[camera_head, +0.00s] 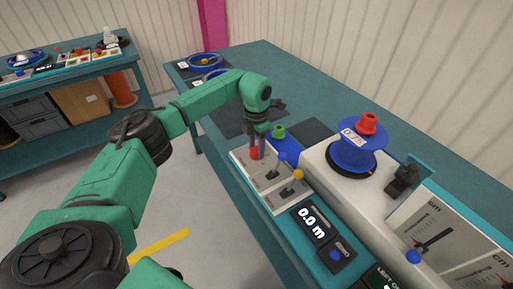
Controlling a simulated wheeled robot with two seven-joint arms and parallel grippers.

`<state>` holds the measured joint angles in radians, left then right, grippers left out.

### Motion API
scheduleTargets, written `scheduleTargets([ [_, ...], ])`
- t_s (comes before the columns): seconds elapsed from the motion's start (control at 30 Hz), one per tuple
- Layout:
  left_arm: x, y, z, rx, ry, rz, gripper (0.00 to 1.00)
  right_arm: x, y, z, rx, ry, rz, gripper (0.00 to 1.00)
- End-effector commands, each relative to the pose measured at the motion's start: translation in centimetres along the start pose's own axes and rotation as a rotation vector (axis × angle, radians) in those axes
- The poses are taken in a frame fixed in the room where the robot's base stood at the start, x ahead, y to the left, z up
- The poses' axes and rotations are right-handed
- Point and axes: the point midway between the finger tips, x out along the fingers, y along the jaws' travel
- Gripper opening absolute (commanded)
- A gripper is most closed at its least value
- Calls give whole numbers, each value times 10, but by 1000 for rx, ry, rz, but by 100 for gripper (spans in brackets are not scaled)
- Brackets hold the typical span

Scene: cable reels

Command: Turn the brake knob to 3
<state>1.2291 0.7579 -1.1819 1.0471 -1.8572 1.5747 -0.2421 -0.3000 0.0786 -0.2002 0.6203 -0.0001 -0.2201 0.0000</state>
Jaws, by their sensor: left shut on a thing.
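My left gripper (258,147) points down at the far end of a light control panel (266,192) and is shut on a small red knob (256,155). The fingers hide most of this knob, and no scale or number around it is readable. I cannot tell for sure that it is the brake knob. Another red knob (368,121) sits on top of a blue reel (355,157) marked 0.75, apart from my gripper. My right gripper is not in view.
A display (311,220) reads 0.0 m. A black clamp-like part (403,180) stands right of the reel.

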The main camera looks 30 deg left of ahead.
Motion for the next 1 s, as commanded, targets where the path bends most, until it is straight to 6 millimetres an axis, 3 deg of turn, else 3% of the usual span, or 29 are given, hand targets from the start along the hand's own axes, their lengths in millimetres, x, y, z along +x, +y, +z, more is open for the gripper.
scheduleTargets([
  [0.67,-2,1,1,64,-5,3,0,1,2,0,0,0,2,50],
  [0.7,-2,1,1,64,-5,3,65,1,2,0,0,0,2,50],
  [0.73,-2,1,1,64,-5,3,77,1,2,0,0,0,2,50],
  [1.0,-1,1,0,64,-2,1,80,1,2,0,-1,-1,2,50],
])
